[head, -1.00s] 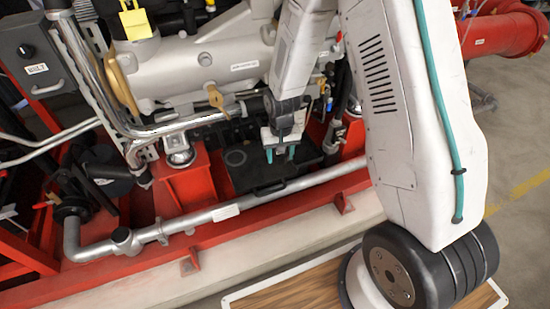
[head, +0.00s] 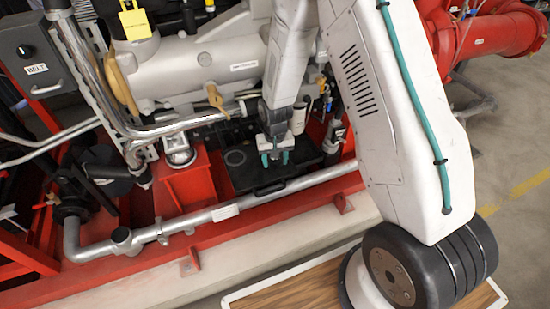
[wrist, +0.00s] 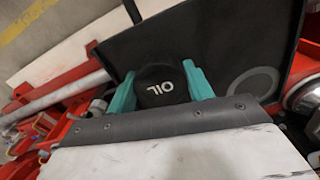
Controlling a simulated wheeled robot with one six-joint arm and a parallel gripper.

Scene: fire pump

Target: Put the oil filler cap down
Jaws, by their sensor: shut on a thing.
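The oil filler cap (wrist: 160,88) is a round black cap with "OIL" in white letters. It sits between the teal fingers of my gripper (wrist: 162,90) in the wrist view. In the head view my gripper (head: 275,160) points down over the black tray (head: 248,181), right of its middle, and the cap cannot be made out there. The tray (wrist: 219,50) fills the background of the wrist view. A grey ring mark (wrist: 254,85) lies on the tray floor, to the right of the cap in that view and left of my gripper in the head view (head: 236,158). Whether the cap touches the tray is unclear.
A silver pipe (head: 285,189) runs along the tray's near side. A red pedestal (head: 188,184) stands left of the tray. The grey pump casing (head: 205,70) with a brass lever (head: 215,97) rises behind. The tray floor around the ring mark is bare.

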